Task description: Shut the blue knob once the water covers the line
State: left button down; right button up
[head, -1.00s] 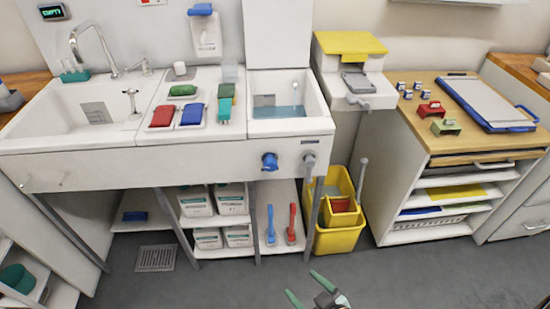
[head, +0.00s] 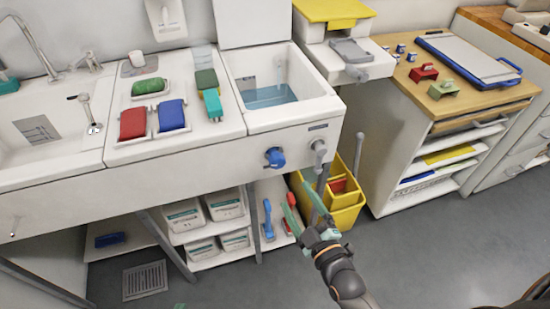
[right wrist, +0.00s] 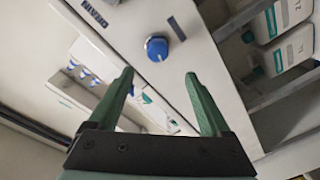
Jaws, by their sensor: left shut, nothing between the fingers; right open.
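The blue knob (head: 275,157) is on the front panel below the small basin (head: 330,105) at the right of the sink unit. It also shows in the right wrist view (right wrist: 157,48), ahead of and between the fingertips. Water (head: 268,97) stands in the bottom of the basin; I cannot make out the line against it. My right gripper (head: 296,196) is open and empty, below and slightly right of the knob, apart from it. It shows in the right wrist view too (right wrist: 159,74). Only a green tip of my left gripper (head: 180,306) shows at the bottom edge.
A grey fitting (head: 318,147) sits right of the knob, near a DRAIN label (right wrist: 97,13). A yellow bucket (head: 346,215) stands on the floor behind my right gripper. Red and blue brushes (head: 268,220) and white boxes (head: 184,215) fill the shelf below. Free air lies before the panel.

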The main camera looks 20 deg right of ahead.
aim_at(278, 165)
jog(key=w, duration=0.7)
jog(key=w+a, duration=0.1)
jog(key=w, duration=0.3)
jog(key=shift+w+a+r+b, duration=0.1)
jog(key=shift+w+b, duration=0.1)
jog(key=shift+b, duration=0.2)
pick_arm(q)
jog(key=shift+w+d+f, duration=0.25)
jog(key=shift+w+f, duration=0.05)
jog(key=shift+w, duration=0.1)
pick_arm(e)
jog(key=shift+w, duration=0.65)
jog(key=shift+a, duration=0.1)
grip_shut()
pick_arm(q)
jog(key=shift+s, duration=0.25)
